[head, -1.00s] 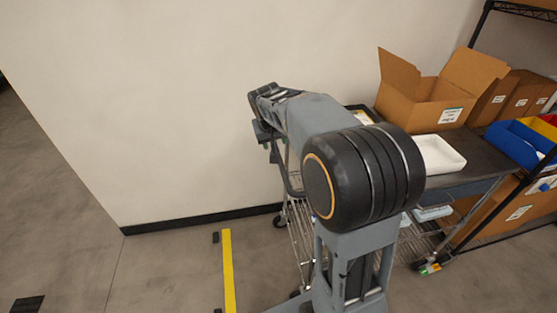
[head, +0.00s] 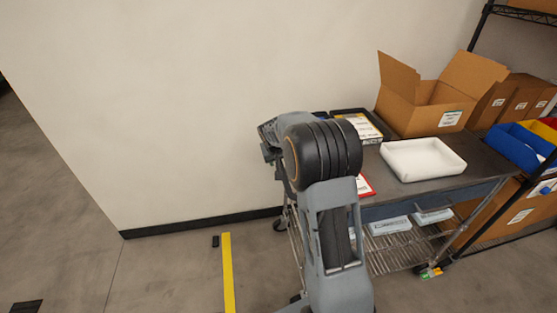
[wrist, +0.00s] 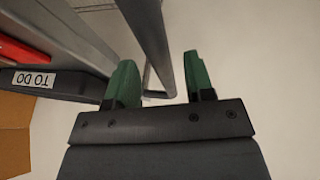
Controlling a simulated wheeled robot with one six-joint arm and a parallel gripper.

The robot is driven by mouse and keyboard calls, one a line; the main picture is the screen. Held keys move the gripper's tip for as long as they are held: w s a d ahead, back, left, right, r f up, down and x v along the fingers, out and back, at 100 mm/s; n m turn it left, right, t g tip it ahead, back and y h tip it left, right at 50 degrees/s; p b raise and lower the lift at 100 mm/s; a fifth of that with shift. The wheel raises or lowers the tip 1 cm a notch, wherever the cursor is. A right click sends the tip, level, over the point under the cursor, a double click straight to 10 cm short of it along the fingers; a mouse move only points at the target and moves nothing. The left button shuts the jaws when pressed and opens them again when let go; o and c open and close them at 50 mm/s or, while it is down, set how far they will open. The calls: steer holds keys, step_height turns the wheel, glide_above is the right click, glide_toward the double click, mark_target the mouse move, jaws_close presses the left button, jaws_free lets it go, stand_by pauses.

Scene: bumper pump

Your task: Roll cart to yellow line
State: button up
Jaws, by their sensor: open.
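The cart (head: 480,158) stands against the wall at the right, with a dark top and a wire lower shelf (head: 397,256). The yellow line (head: 228,273) is on the floor to the left of the cart, with bare floor between them. My gripper (wrist: 162,82) is open, its two green fingers apart. In the wrist view a grey bar (wrist: 150,45), which looks like the cart's handle, runs down between the fingers; I cannot tell if they touch it. In the head view my arm hides the cart's left end and most of my gripper.
A shelf with blue bins (head: 520,145) stands at the right. A small black block (head: 215,241) lies beside the line.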

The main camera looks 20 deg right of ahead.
steer(key=shift+w+d+f, duration=0.1)
steer(key=shift+w+f, duration=0.05)
steer(key=shift+f, duration=0.3)
steer(key=shift+c, duration=0.2)
jaws_close()
